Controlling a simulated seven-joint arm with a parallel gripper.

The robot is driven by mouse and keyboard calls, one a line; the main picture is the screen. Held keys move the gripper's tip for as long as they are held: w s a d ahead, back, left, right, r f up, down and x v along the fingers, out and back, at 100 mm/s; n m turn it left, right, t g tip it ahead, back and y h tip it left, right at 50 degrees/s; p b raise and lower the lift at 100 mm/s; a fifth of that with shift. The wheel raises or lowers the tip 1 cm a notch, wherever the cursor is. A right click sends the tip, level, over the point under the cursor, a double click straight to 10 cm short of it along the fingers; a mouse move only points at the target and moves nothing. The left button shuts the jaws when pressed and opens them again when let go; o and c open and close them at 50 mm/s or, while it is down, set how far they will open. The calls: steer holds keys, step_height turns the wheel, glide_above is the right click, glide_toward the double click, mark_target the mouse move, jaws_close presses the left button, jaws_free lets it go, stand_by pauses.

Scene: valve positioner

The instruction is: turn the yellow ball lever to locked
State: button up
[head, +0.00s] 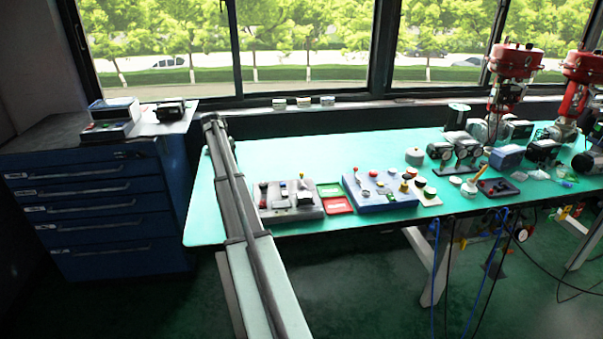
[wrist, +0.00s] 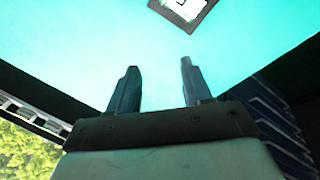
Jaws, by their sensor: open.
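A grey control box (head: 290,214) stands on the turquoise table, with small levers and a black block on top. A small yellow-tipped lever (head: 301,177) rises from its back; its exact angle and any locked marking are too small to read. A blue-grey panel (head: 378,203) to its right carries red knobs and a dark yellowish knob (head: 405,187), so I cannot tell for certain which is the yellow ball lever. My gripper (wrist: 157,85) is open and empty in the wrist view, over bare turquoise surface and apart from both boxes. Its fingertips are not clear in the head view.
Green and red trays (head: 336,205) lie between the two boxes. Instruments and red-topped valve units (head: 516,62) crowd the table's right side. A blue drawer cabinet (head: 95,205) stands left. A dark-framed item (wrist: 183,8) shows at the wrist view's top. The table's back left is clear.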

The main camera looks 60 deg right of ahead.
steer(key=s+d+r+m+y, duration=0.15)
steer(key=s+d+r, duration=0.25)
steer(key=s+d, duration=0.65)
steer(key=m+y, duration=0.2)
steer(key=m, duration=0.2)
glide_toward(301, 173)
steer(key=shift+n+g, duration=0.25)
steer(key=shift+g, duration=0.05)
steer(key=f, duration=0.9)
steer(key=shift+w+f, duration=0.3)
jaws_close()
